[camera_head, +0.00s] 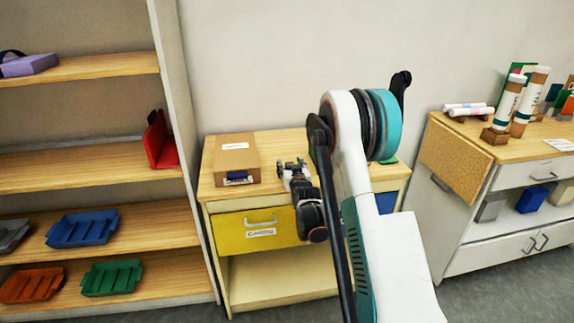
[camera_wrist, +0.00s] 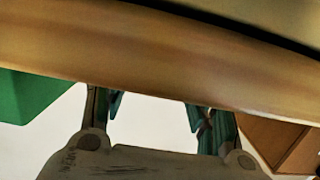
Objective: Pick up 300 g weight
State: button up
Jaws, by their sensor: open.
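My gripper (camera_head: 291,164) hangs over the front part of the wooden table (camera_head: 285,145), right of the cardboard box. Its two fingers are apart. In the wrist view my gripper (camera_wrist: 156,106) shows both teal-padded fingers spread, with only pale background between them and nothing held. I cannot make out a 300 g weight in either view. My arm hides part of the tabletop's right side in the head view.
A cardboard box (camera_head: 237,158) stands at the table's left. A green thing (camera_wrist: 32,97) is at the left in the wrist view. A shelf with blue (camera_head: 83,229) and green (camera_head: 112,277) trays is left; a cabinet with tubes (camera_head: 530,100) is right.

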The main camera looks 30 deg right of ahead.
jog(key=shift+w+d, duration=0.15)
jog(key=shift+w, duration=0.25)
jog(key=shift+s, duration=0.1)
jog(key=shift+c, duration=1.4)
grip_shut()
